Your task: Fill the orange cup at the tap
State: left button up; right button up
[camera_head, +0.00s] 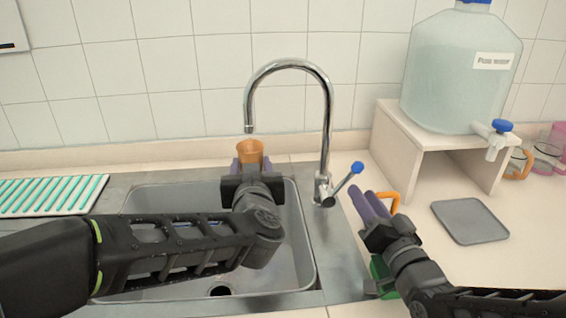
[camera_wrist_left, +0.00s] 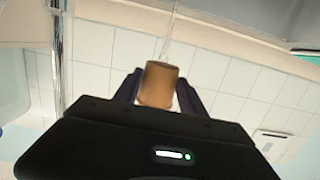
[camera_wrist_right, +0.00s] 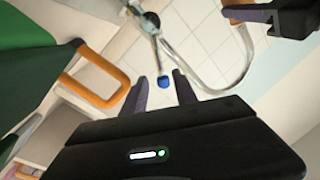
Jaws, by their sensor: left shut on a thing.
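The orange cup (camera_head: 250,152) is held upright in the sink area, just below the spout of the chrome tap (camera_head: 329,120). My left gripper (camera_head: 250,163) is shut on the cup, which also shows between its fingers in the left wrist view (camera_wrist_left: 158,86). A pale streak touches the cup in that view; I cannot tell whether it is water. The tap's lever (camera_head: 342,184) slants up to a blue knob (camera_head: 357,167). My right gripper (camera_head: 365,191) is open and empty, just short of the knob. In the right wrist view the knob (camera_wrist_right: 163,82) appears between its fingertips.
A green object (camera_wrist_right: 30,62) with an orange handle (camera_wrist_right: 108,88) stands close beside my right gripper. A large water bottle (camera_head: 455,85) sits on a stand (camera_head: 440,145) at right. A grey mat (camera_head: 469,221) lies on the counter. A green-striped rack (camera_head: 50,195) is left of the sink.

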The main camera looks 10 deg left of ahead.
pick_arm(q)
jog(key=x, duration=0.2)
jog(key=shift+w+a+r, duration=0.1)
jog(key=shift+w+r, duration=0.05)
jog(key=shift+w, duration=0.2)
jog(key=shift+s, duration=0.15)
